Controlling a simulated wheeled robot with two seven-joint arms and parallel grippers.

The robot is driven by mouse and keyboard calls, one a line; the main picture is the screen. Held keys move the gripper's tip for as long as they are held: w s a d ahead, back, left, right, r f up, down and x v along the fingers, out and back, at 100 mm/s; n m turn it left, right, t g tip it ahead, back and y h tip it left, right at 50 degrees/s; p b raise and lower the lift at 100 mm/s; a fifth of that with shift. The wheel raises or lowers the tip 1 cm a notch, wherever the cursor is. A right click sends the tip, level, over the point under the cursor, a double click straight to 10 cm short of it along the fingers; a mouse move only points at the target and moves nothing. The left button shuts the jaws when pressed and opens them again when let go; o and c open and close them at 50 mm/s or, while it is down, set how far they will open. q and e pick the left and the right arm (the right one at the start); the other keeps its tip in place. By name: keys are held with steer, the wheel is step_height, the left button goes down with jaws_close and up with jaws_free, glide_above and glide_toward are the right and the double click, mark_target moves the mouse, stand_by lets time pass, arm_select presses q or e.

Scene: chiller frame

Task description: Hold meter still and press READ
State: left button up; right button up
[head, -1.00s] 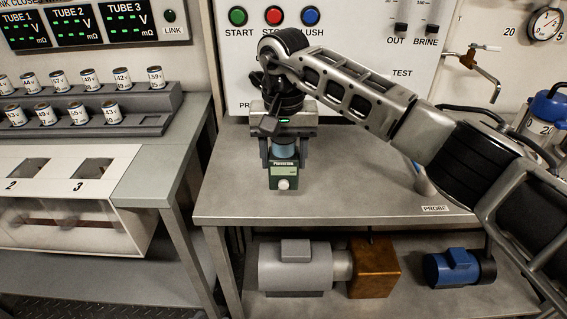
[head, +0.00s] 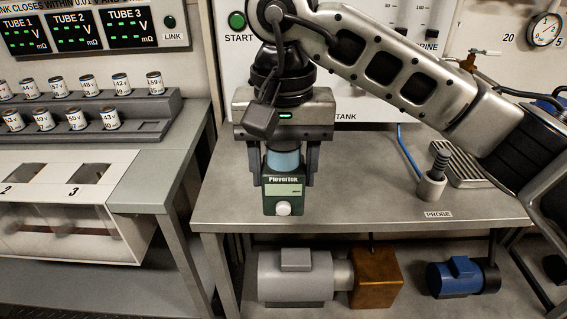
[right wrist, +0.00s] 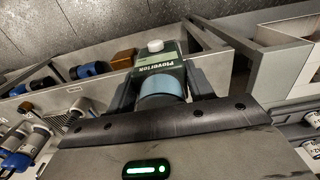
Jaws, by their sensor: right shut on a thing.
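The meter (head: 284,188) is a dark green box with a light label, a pale blue collar at its top and a round white button (head: 283,208) low on its face. No READ lettering is legible. My right gripper (head: 284,178) points down with one finger on each side of the meter and is shut on it. The meter looks upright near the front of the steel bench, maybe raised; a gap beneath it cannot be made out. In the right wrist view the meter (right wrist: 160,78) sits between the fingers, its white button (right wrist: 155,46) facing outward. My left gripper is not in view.
A probe (head: 437,168) stands in a holder on the right of the bench (head: 360,205), beside a ribbed grey pad (head: 468,163). A rack (head: 150,122) of several small cells stands at left. The bench between meter and probe is clear.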

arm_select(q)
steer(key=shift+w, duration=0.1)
